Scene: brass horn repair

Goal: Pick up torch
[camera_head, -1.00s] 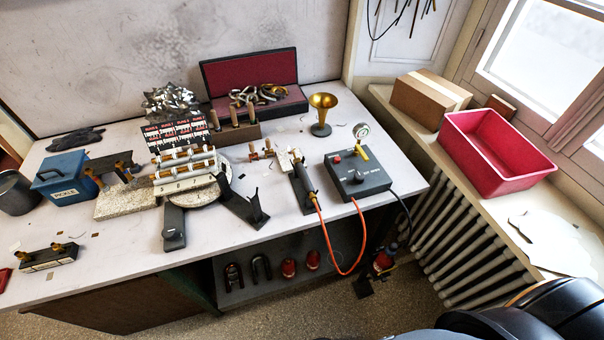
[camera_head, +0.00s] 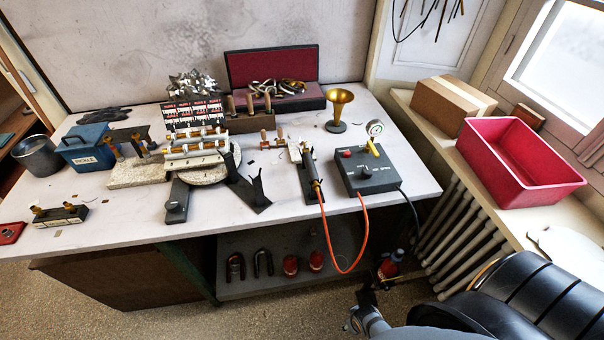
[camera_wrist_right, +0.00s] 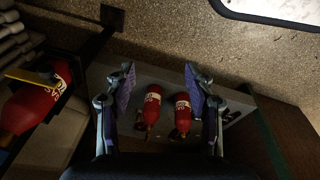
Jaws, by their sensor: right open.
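The torch (camera_head: 315,188) rests on a dark stand (camera_head: 305,175) at the front of the bench, right of centre, with an orange hose (camera_head: 364,225) running from its lower end. My right gripper (camera_wrist_right: 160,78) is open and empty in the right wrist view, well below and to the right of the torch. The torch is not visible in the right wrist view. My left gripper is not in view.
A dark control box (camera_head: 362,172) with a gauge stands right of the torch. Red canisters (camera_wrist_right: 152,104) sit on the lower shelf (camera_head: 240,282), and another red cylinder (camera_head: 390,266) stands by the radiator. A brass bell (camera_head: 338,105) stands behind. A red bin (camera_head: 515,165) occupies the sill.

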